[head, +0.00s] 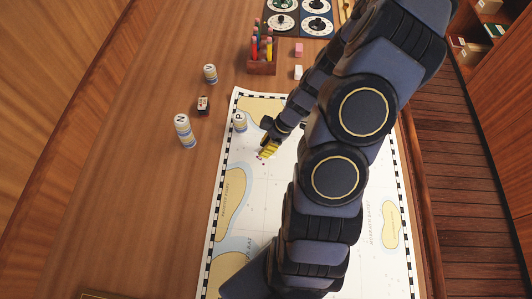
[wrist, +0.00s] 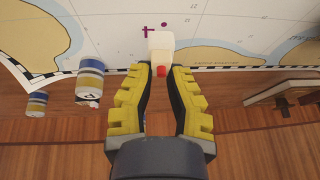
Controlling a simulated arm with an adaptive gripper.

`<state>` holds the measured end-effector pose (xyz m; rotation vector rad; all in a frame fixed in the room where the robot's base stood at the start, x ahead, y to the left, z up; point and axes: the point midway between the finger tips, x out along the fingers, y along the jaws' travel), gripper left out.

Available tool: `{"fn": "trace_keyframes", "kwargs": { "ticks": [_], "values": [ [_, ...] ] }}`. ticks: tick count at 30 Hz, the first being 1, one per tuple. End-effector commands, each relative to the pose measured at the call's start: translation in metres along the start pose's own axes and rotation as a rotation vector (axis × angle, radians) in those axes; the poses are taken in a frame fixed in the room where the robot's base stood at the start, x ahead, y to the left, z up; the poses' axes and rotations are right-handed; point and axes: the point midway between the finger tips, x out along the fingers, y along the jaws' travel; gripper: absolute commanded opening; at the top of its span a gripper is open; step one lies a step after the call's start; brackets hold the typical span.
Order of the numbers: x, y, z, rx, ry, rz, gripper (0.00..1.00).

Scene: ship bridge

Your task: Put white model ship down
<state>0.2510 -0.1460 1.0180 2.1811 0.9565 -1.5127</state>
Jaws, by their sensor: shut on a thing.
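The white model ship (wrist: 161,45), a small white block-like piece with a red spot, is between the fingertips of my gripper (wrist: 158,72) in the wrist view. My gripper is shut on it, over the sea chart (wrist: 110,30), near a magenta cross mark. In the head view my gripper (head: 268,150) is low over the upper left part of the chart (head: 242,200). The ship is not clearly visible there, and I cannot tell whether it touches the chart.
A striped canister (head: 239,122) stands on the chart close to the left of my gripper. A pen rack (head: 262,66) is behind. The chart's lower left is clear.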

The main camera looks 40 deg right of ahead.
Motion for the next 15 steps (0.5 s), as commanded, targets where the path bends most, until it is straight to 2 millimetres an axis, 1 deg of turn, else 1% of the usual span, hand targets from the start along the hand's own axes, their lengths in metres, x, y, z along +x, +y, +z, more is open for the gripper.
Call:
{"fn": "trace_keyframes", "kwargs": {
  "ticks": [5,10,12,15],
  "values": [
    [0.014,0.001,0.006,0.003,-0.001,-0.001,0.0],
    [0.034,0.003,0.015,0.003,-0.001,-0.003,0.0],
    [0.037,0.004,0.016,0.002,-0.001,0.0,0.0],
    [0.037,0.005,0.016,0.0,-0.001,0.003,0.0]
  ]
}}
